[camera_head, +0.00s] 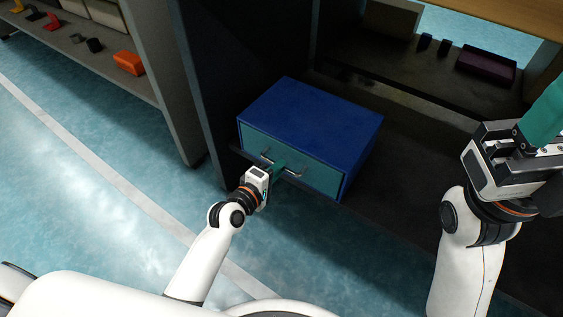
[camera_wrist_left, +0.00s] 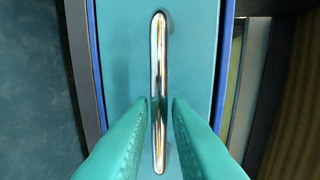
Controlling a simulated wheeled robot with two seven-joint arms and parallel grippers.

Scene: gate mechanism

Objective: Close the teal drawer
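The teal drawer (camera_head: 318,178) is the front of a blue box (camera_head: 318,118). Its face looks flush or nearly flush with the box's front edges; a small gap cannot be ruled out. It carries a shiny metal handle (camera_wrist_left: 159,60), which also shows in the head view (camera_head: 295,174). My left gripper (camera_head: 280,164) is at the handle. In the left wrist view its teal fingers (camera_wrist_left: 160,104) stand on either side of the handle bar, with narrow gaps. My right gripper (camera_head: 548,118) is at the right edge, away from the drawer; its fingertips are cut off.
The blue box stands on a dark shelf (camera_head: 410,190), beside a dark upright panel (camera_head: 232,70). A purple tray (camera_head: 487,64) lies farther back on the right. A shelf at upper left holds an orange item (camera_head: 129,62) and others. The blue floor in front is clear.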

